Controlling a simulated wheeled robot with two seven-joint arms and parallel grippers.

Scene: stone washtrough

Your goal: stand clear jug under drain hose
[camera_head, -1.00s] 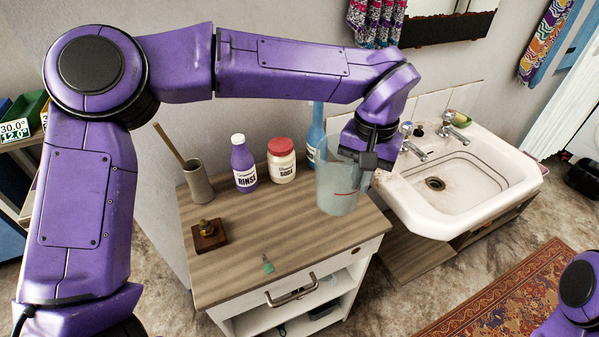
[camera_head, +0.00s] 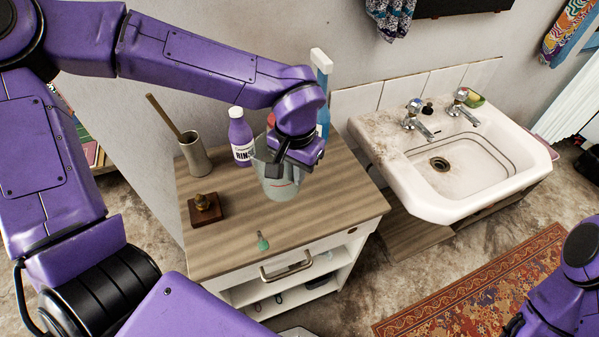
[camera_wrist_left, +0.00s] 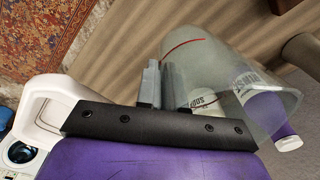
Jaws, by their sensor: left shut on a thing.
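The clear jug (camera_head: 278,188), with a red line on its side, is over the wooden top of the white cabinet (camera_head: 330,205). My left gripper (camera_head: 288,165) is shut on the jug's right side near its rim. In the left wrist view the gripper's fingers (camera_wrist_left: 160,85) are close together at the wall of the jug (camera_wrist_left: 215,65). I cannot tell whether the jug's base touches the cabinet top. No drain hose can be made out. Of my right arm only purple links show at the lower right; its gripper is out of view.
A purple rinse bottle (camera_head: 240,140), a blue bottle (camera_head: 322,75) and a grey holder with a stick (camera_head: 194,152) stand behind the jug. A brass piece on a wooden block (camera_head: 205,207) and a small green item (camera_head: 262,242) are nearer. A sink (camera_head: 460,160) is right.

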